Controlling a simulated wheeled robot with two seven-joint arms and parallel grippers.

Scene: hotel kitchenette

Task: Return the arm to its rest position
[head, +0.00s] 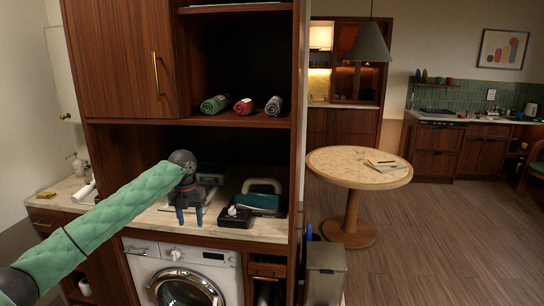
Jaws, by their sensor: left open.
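My left arm, in a green quilted sleeve, comes in from the lower left of the head view. My left gripper (189,216) points down at the front of the counter (160,217), with its two dark blue fingers apart. I see nothing between the fingers. I cannot tell whether the fingertips touch the counter. My right gripper does not show.
A washing machine (182,258) is below. Rolled towels (215,104) lie on the shelf above. A round table (330,167) stands right, with open floor beyond.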

